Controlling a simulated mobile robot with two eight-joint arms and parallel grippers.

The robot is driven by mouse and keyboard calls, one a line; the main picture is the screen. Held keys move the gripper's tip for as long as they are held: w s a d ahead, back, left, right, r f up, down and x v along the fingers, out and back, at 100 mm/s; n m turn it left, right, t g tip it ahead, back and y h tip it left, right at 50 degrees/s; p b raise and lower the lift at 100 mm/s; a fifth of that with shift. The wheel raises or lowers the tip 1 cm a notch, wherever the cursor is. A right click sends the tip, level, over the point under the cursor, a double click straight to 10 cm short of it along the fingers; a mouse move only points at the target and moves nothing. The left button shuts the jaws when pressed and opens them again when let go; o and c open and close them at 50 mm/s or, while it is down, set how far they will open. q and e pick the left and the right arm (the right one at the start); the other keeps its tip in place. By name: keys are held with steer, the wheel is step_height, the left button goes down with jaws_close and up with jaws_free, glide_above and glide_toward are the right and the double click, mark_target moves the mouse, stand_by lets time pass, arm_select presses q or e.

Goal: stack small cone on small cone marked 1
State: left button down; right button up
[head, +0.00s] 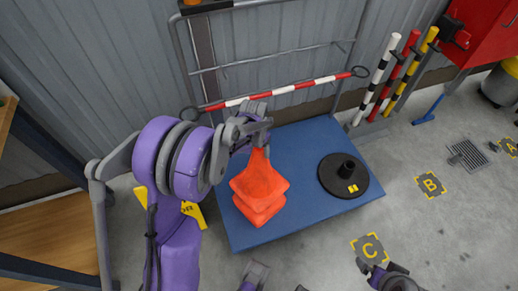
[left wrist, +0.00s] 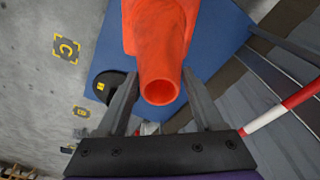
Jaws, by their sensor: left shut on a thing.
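My left gripper (head: 262,130) is shut on the narrow top of an orange cone (head: 259,182). In the left wrist view the fingers stand on both sides of the orange cone's open tip (left wrist: 160,88). Below it, further orange square edges (head: 262,214) show, so cones appear nested in a stack on the blue platform (head: 300,221). I cannot tell whether the held cone rests fully on the one below. No number 1 mark is visible. Dark grey and purple parts of mine show at the bottom edge, but the state of my right gripper is unclear.
A black round base with a short socket and a yellow label (head: 343,175) stands to the right on the platform. A red and white bar (head: 290,89) runs behind. Striped posts (head: 385,75) stand at the back right. The floor has a yellow C marking (head: 369,248).

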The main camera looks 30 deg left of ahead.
mark_target(257, 156)
arm_select(q)
steer(key=shift+f, duration=0.1)
steer(key=shift+f+b, duration=2.25)
steer(key=shift+f, duration=0.8)
steer(key=shift+f+b, duration=2.45)
steer(key=shift+f, duration=1.2)
jaws_free()
steer(key=shift+r, duration=0.1)
steer(key=r+p, duration=0.1)
steer(key=r, duration=0.2)
steer(key=s+r+p, duration=0.1)
steer(key=r, duration=0.6)
steer(key=shift+s+r+p, duration=0.2)
steer(key=shift+r+p, duration=0.1)
steer(key=shift+p, duration=0.1)
